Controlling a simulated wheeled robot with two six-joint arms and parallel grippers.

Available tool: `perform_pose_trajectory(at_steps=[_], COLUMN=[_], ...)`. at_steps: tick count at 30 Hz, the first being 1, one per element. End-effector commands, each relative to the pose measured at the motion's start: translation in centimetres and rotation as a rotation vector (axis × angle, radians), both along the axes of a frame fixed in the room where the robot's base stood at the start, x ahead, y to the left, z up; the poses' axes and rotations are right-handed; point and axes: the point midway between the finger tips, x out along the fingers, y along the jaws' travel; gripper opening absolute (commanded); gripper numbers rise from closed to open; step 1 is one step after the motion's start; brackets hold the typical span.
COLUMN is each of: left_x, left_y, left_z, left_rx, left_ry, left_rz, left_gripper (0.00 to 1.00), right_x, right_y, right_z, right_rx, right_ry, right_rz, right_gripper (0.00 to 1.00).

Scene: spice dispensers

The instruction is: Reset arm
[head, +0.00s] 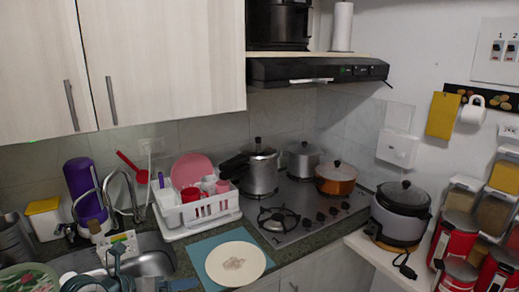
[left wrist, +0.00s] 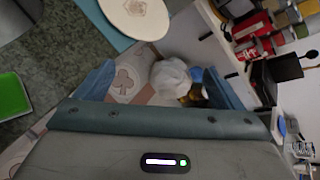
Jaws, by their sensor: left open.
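My left gripper (head: 116,268) shows at the bottom left of the head view, in front of the sink and partly cut off by the lower edge. In the left wrist view its two blue-grey fingers (left wrist: 160,84) stand wide apart, with nothing held between them. A white rounded object (left wrist: 170,75) shows beyond the fingers, apparently lower down. My right gripper is in neither view. The spice dispensers (head: 492,212) stand at the right edge of the head view, far from my left gripper.
A cream plate (head: 236,263) lies on a blue mat (head: 200,250) on the counter. A white dish rack (head: 196,212) stands behind it. The sink (head: 150,262) and tap (head: 128,190) are at left. Pots stand on the hob (head: 290,222). Red canisters (head: 455,240) and a cooker (head: 400,212) are at right.

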Motion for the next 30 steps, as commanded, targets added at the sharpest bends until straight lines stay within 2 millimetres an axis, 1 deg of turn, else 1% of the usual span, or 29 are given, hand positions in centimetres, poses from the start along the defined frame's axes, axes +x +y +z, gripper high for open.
perform_pose_trajectory(at_steps=[1,3,5,6,8,9,11,12,14,16,17,18,20,21,23,24,26,27,29,30], left_x=[-0.7,-1.5,-2.3,-2.7,-3.4,-3.8,-4.4,-4.7,-5.0,-5.4,-5.5,-5.7,-6.0,-6.2,-6.7,-7.2,-8.1,-8.9,-10.4,-11.5], left_y=[-1.6,-3.3,-4.2,-4.4,-4.3,-3.9,-2.9,-1.9,-0.2,2.0,3.1,4.5,6.7,8.0,9.8,10.9,12.2,12.8,13.3,13.3], left_z=[1.0,3.1,5.0,6.3,8.1,9.3,10.7,11.4,12.1,12.3,12.1,11.6,10.4,9.3,7.2,5.5,2.6,0.5,-2.7,-4.9], left_rx=[-0.111,-0.282,-0.433,-0.535,-0.688,-0.79,-0.942,-1.042,-1.186,-1.349,-1.415,-1.498,-1.616,-1.687,-1.778,-1.832,-1.897,-1.927,-1.957,-1.964], left_ry=[-0.047,-0.116,-0.17,-0.2,-0.24,-0.262,-0.287,-0.298,-0.306,-0.303,-0.297,-0.285,-0.258,-0.233,-0.186,-0.147,-0.078,-0.024,0.067,0.135], left_rz=[-0.024,-0.042,-0.042,-0.032,-0.006,0.022,0.075,0.118,0.198,0.309,0.364,0.442,0.57,0.664,0.813,0.919,1.087,1.203,1.38,1.5], left_gripper=[0.89,0.89,0.89,0.89,0.89,0.89,0.89,0.89,0.89,0.89,0.89,0.89,0.89,0.89,0.89,0.89,0.89,0.89,0.89,0.89], right_x=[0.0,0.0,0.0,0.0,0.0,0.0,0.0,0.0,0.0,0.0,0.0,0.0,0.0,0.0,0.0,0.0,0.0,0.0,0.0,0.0], right_y=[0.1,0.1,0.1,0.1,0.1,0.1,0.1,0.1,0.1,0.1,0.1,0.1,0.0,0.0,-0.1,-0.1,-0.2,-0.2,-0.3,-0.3], right_z=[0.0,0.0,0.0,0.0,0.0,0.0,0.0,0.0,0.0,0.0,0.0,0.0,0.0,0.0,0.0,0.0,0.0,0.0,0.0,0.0], right_rx=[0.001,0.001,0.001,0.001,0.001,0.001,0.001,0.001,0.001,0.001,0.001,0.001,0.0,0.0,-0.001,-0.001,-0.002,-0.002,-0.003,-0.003], right_ry=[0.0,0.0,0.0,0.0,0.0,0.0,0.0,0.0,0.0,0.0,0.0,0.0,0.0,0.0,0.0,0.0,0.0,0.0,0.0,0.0], right_rz=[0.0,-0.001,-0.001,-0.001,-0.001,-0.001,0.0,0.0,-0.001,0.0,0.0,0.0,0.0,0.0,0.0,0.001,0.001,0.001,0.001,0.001], right_gripper=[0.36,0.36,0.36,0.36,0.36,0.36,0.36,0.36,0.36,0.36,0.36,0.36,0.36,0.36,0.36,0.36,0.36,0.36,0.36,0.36])
